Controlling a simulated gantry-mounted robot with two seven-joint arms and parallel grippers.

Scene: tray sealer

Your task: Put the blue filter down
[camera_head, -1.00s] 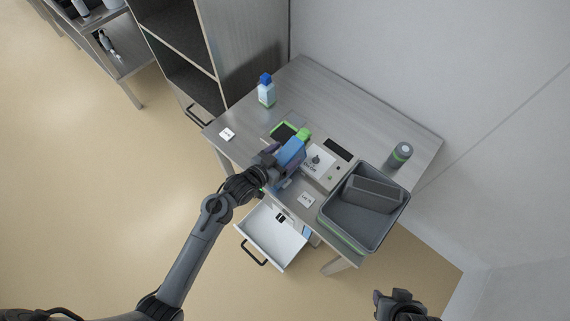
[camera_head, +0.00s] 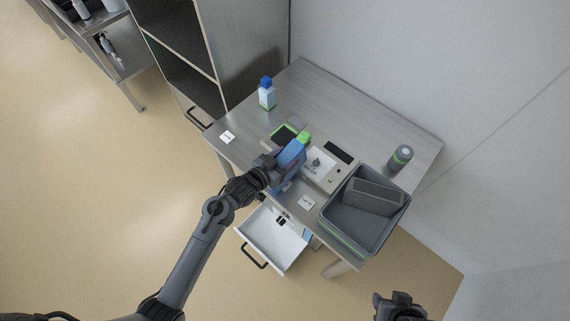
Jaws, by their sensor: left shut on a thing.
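The blue filter (camera_head: 291,153) is a blue block with a bright green end, seen near the front edge of the table (camera_head: 345,97). My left gripper (camera_head: 277,166) is shut on it from the lower left. The gripper partly hides it, and I cannot tell whether it touches the surface below. My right gripper (camera_head: 399,303) is at the bottom edge, away from the table; its fingers are not clear.
A grey bin (camera_head: 345,228) holding a dark block stands at the table's right. A blue-capped bottle (camera_head: 267,93) and a grey canister (camera_head: 400,157) stand on the table. A sealer device (camera_head: 322,167) sits beside the filter. An open drawer (camera_head: 262,233) juts out below.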

